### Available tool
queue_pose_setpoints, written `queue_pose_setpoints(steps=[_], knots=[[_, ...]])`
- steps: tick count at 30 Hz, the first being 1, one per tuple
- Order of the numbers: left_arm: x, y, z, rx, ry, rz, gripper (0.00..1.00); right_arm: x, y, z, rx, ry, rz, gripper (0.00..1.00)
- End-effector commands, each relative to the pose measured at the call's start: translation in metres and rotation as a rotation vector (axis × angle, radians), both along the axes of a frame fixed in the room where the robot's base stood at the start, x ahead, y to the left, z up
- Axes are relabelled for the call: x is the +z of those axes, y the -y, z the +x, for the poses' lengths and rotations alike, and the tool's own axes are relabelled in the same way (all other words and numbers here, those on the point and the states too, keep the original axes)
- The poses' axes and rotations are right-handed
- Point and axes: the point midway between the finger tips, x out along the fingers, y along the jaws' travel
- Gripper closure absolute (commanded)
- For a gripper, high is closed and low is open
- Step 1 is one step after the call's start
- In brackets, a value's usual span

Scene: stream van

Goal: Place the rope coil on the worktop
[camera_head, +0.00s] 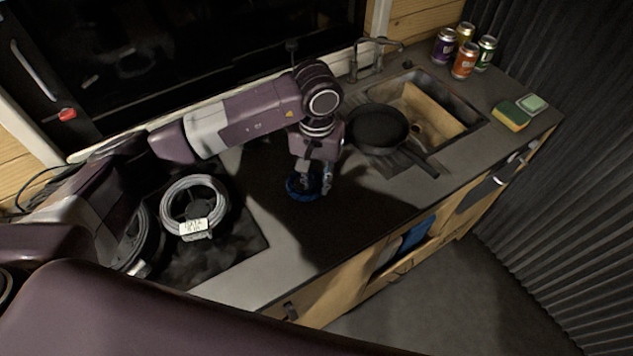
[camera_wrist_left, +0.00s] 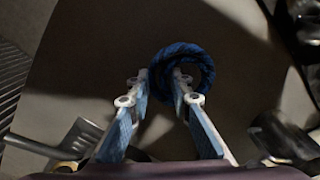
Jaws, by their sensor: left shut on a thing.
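The blue rope coil (camera_head: 294,186) is at the worktop (camera_head: 365,205), in the dark shadow left of the frying pan. My left gripper (camera_head: 318,186) points down over the worktop and is shut on the coil's right side. In the left wrist view the rope coil (camera_wrist_left: 193,52) is a round blue ring at the fingertips of my left gripper (camera_wrist_left: 160,75), with part of its band between them. The coil looks flat and low over the surface; I cannot tell whether it touches. My right gripper is not in view.
A black frying pan (camera_head: 376,127) stands right of the gripper, its handle toward the front edge. Behind it is a sink (camera_head: 475,118) with a board. Several cans (camera_head: 465,60) and a sponge (camera_head: 511,115) are farther right. A grey cable coil (camera_head: 178,193) lies left. The worktop's front middle is clear.

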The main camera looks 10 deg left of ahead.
Motion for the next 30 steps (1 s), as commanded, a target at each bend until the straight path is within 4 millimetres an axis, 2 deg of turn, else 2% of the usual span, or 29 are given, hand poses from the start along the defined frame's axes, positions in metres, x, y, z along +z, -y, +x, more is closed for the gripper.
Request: queue_pose_setpoints(steps=[4,15,16,21,30], knots=[[-0.017,0.0,-0.001,0.0,-0.002,0.0,1.0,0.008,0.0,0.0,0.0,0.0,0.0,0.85],[-0.023,0.0,0.0,0.0,0.001,0.001,1.0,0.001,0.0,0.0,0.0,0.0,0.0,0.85],[-0.023,0.0,0.0,0.0,0.0,0.001,0.8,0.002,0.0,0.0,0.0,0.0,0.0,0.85],[-0.022,0.0,0.0,0.0,0.0,0.001,0.62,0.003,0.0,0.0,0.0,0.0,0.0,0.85],[-0.02,0.0,0.0,0.0,0.0,0.001,0.62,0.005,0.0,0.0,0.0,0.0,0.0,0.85]])
